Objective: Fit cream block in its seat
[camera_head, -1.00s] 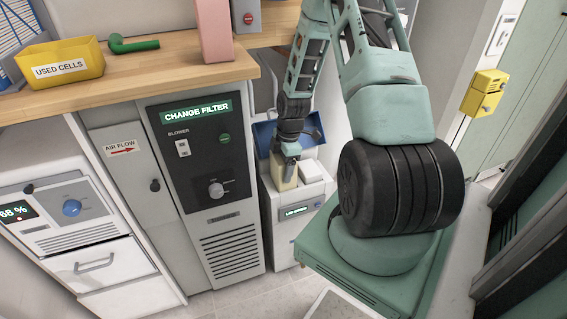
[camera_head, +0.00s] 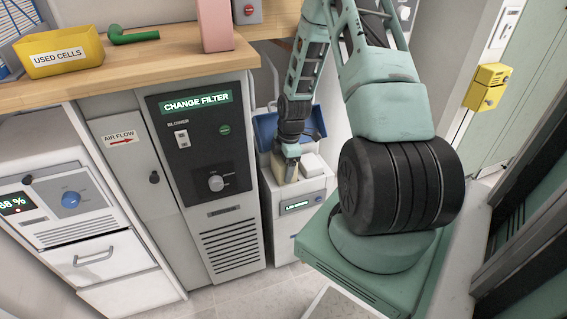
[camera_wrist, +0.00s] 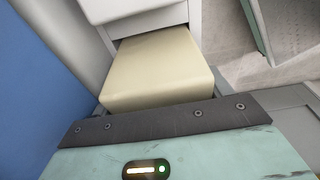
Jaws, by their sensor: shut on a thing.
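The cream block (camera_head: 284,173) is in my gripper (camera_head: 290,157), at the top of a pale grey unit (camera_head: 297,228) with a raised blue lid (camera_head: 266,127). In the wrist view the cream block (camera_wrist: 158,65) lies past the dark edge of my gripper (camera_wrist: 160,118), which is shut on it. The block's far end meets a white part (camera_wrist: 135,10) of the unit. The block's underside and the seat beneath it are hidden, so I cannot tell how deep it sits.
A white block (camera_head: 313,164) on the unit is right beside the cream block. A wooden counter (camera_head: 120,75) above holds a yellow bin (camera_head: 65,54) and a green handle-like object (camera_head: 132,36).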

